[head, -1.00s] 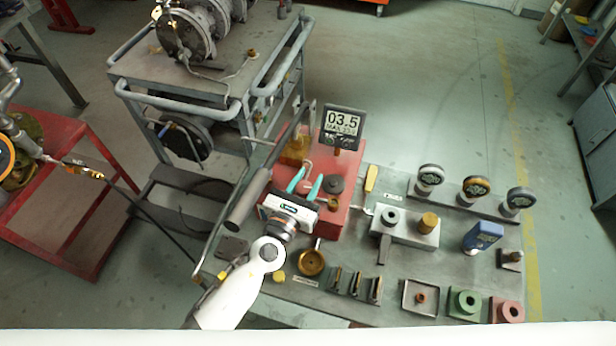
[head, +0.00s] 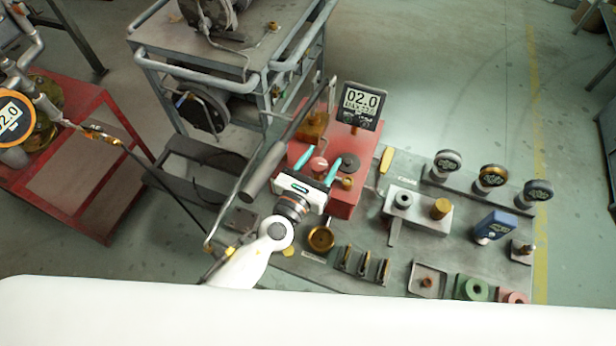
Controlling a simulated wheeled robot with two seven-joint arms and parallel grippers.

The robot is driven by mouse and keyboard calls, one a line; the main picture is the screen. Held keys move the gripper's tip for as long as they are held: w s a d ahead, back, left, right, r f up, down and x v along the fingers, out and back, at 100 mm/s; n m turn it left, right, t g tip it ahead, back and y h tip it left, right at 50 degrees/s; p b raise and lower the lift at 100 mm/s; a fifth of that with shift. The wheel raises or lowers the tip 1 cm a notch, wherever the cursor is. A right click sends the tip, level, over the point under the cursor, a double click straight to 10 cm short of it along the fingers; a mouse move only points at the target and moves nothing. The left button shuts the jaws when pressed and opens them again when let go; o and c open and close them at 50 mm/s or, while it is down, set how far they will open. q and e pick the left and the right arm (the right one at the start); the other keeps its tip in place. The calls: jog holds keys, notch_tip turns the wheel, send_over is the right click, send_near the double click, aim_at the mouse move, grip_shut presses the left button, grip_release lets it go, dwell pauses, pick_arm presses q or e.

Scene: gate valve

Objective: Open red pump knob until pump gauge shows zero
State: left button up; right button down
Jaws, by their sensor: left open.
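The pump gauge (head: 361,101) is a dark square display above the red pump (head: 346,203) and reads 02.0. A small reddish round knob (head: 318,165) shows on top of the pump, between the two teal fingers of my left gripper (head: 321,158). The left gripper is open, with one finger on each side of the knob. I cannot tell whether either finger touches it. The gripper body hides part of the pump's front. My right gripper is not in view.
A long grey pump handle (head: 266,168) slants close along the left of my gripper. A dark round cap (head: 350,162) is just right of the fingers. A grey cart (head: 200,62) stands behind. The bench (head: 400,262) holds several gauges and fittings at right.

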pick_arm(q)
jog(key=b+v, duration=0.2)
jog(key=v, duration=0.9)
jog(key=shift+w+a+r, duration=0.1)
